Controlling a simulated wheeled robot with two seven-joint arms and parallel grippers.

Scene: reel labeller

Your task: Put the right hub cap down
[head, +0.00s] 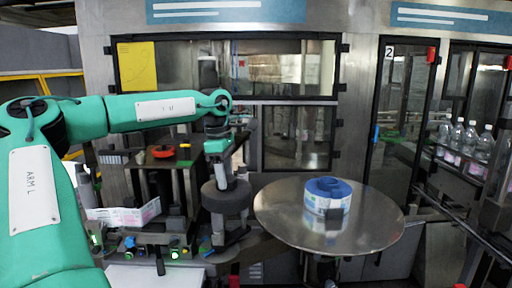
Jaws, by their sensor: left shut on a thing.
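My left arm reaches in from the left, and its gripper (224,181) points down at the labeller, left of the round steel table. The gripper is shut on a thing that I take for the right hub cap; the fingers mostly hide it. A dark grey round disc (228,201) is directly below the fingertips. I cannot tell whether the held cap touches it. A red-orange knob-like cap (162,151) sits on the dark plate of the other station, to the left. My right gripper is not in view.
A blue-and-white reel (327,196) stands on the round steel table (275,209), right of my gripper. A printed label strip (124,214) hangs at the left station. Machine doors stand behind; bottles (457,135) line a conveyor at the right. The steel table's left side is clear.

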